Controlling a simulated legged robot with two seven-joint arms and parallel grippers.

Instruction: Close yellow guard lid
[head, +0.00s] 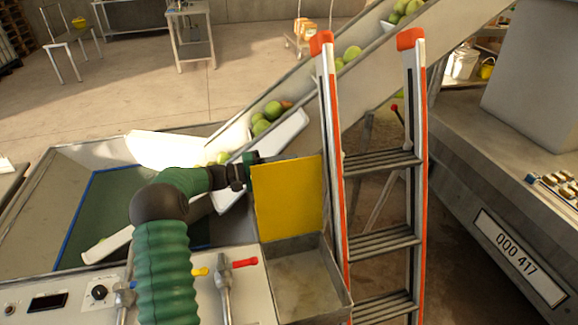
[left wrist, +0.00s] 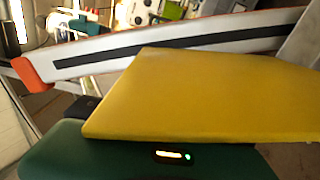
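The yellow guard lid (head: 288,198) stands raised, close to upright, at the back edge of an open grey metal box (head: 306,276) in the head view. The box's inside is visible below it. My left arm reaches in from the lower left, and my left gripper (head: 250,170) is at the lid's upper left edge, partly hidden behind it. In the left wrist view the lid (left wrist: 215,95) fills the middle, close to the camera. The fingertips are hidden, so I cannot tell whether they touch or hold the lid. My right gripper is not in view.
An orange-and-silver ladder (head: 381,160) stands just right of the box. A conveyor (head: 367,66) with green apples slopes up behind the lid. A control panel with a red lever (head: 245,263) and a yellow lever (head: 200,272) lies left of the box.

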